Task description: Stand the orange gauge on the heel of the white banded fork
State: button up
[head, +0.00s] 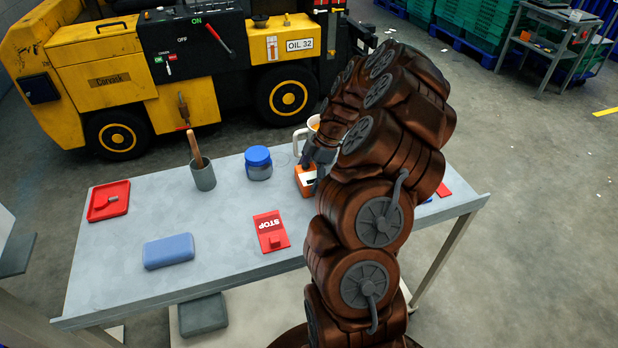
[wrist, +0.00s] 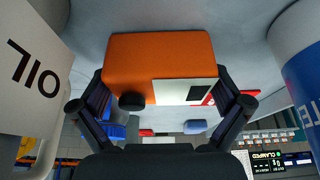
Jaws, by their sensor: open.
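The orange gauge (head: 305,180), a small block with a white and black label, stands on the grey table near its far side. In the wrist view the gauge (wrist: 140,52) lies between the two fingers of my open gripper (wrist: 165,106), one finger beside each end. I cannot tell whether either finger touches it. In the head view my gripper (head: 318,165) is at the gauge, partly hidden by my arm. I cannot make out the white banded fork in either view.
The grey table (head: 130,245) also holds a grey cup (head: 203,175), blue case (head: 168,251), red STOP card (head: 270,231) and red tray (head: 108,200). A yellow forklift (head: 100,70) stands behind.

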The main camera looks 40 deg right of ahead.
aim_at(309, 173)
jog(key=c, duration=1.2)
jog(key=shift+r, duration=0.1)
notch_tip(309, 173, up, 10)
jog(key=b, duration=0.3)
